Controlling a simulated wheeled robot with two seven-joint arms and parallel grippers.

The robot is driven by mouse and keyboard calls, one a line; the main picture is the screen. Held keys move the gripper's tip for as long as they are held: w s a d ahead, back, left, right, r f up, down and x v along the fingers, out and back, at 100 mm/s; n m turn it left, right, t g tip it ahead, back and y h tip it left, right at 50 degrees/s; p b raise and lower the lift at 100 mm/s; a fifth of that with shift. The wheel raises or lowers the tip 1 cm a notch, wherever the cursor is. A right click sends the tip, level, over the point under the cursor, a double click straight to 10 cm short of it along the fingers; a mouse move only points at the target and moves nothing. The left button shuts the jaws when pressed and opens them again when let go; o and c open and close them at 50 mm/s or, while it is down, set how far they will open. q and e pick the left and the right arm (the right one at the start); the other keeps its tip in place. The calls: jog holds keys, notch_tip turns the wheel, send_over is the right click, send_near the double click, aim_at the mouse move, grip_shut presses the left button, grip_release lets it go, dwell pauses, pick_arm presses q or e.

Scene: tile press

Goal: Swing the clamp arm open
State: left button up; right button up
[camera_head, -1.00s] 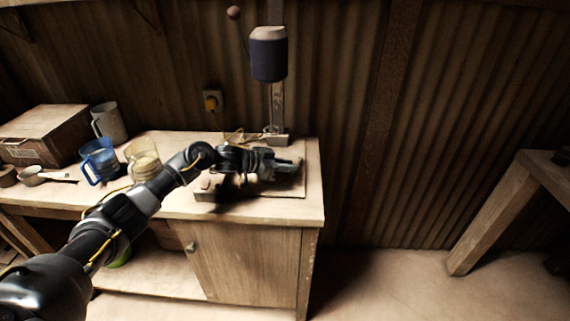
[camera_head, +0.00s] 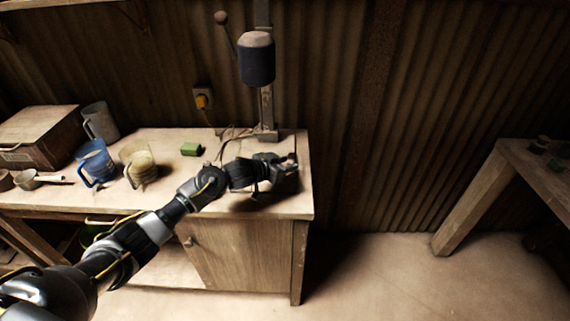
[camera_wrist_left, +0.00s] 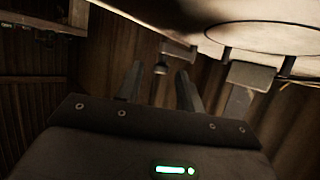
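The press stands at the back right of the bench, with a metal post (camera_head: 266,110), a dark cylindrical head (camera_head: 256,60) and a lever ending in a round knob (camera_head: 221,17). I cannot single out the clamp arm; my left gripper and wrist cover much of the area in front of the post. My left gripper (camera_head: 291,161) is low over the bench's right end, in front of the post. In the left wrist view its two fingers (camera_wrist_left: 158,82) are apart, with nothing visibly held. My right gripper is not in view.
On the bench (camera_head: 165,196) are a green block (camera_head: 191,149), a blue mug (camera_head: 92,160), a clear mug (camera_head: 136,160), a grey mug (camera_head: 99,122) and a wooden box (camera_head: 40,135). A yellow plug (camera_head: 202,101) is on the wall. Another table (camera_head: 480,190) stands right.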

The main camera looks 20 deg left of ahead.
pick_arm(q)
jog(key=shift+s+a, duration=0.1)
jog(key=v, duration=1)
jog(key=shift+s+r, duration=0.2)
jog(key=shift+s, duration=0.05)
jog(key=shift+a, duration=0.1)
